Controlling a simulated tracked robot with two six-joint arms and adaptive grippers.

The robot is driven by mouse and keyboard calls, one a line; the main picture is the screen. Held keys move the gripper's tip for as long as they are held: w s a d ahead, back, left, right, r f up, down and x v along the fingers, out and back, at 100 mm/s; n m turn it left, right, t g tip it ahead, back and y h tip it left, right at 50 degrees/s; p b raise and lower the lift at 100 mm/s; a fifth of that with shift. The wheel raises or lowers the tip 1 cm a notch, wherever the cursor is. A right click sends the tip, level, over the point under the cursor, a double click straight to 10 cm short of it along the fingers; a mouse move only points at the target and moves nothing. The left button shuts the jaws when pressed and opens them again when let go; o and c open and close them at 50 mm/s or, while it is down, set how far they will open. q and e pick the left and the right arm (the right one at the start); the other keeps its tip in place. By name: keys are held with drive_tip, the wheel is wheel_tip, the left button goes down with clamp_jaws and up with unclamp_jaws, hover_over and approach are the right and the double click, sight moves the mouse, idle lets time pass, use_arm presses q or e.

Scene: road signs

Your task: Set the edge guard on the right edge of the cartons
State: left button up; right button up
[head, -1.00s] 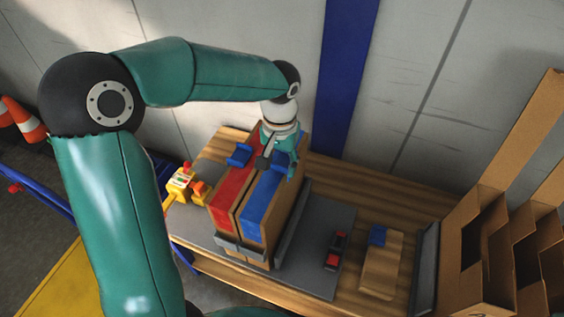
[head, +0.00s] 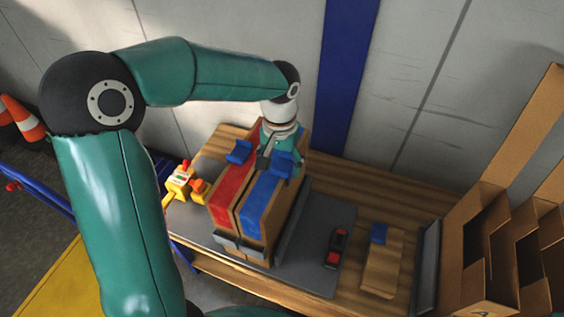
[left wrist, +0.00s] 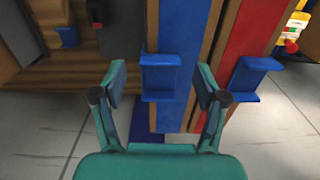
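Two cartons stand side by side, one with a red top (head: 231,192) and one with a blue top (head: 262,200). A blue edge guard (head: 284,162) sits at the right edge of the blue-topped carton, near its far end. It also shows in the left wrist view (left wrist: 160,78), between my fingers with a gap on each side. My left gripper (left wrist: 161,88) is open around that guard and not touching it. Another blue guard (head: 239,152) sits on the left edge of the red-topped carton. My right gripper is not in view.
A wooden block (head: 382,268) with a blue piece (head: 379,233) on it and a red-and-black device (head: 336,249) lie to the right. A yellow device (head: 180,182) is at the left. Tall cardboard dividers (head: 490,240) stand far right; the wall is behind.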

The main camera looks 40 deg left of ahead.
sight(280, 170)
use_arm(q)
drive_tip(key=shift+r, duration=0.1)
wheel_tip(280, 170, up, 13)
drive_tip(key=p, duration=0.1)
idle(0.6)
idle(0.4)
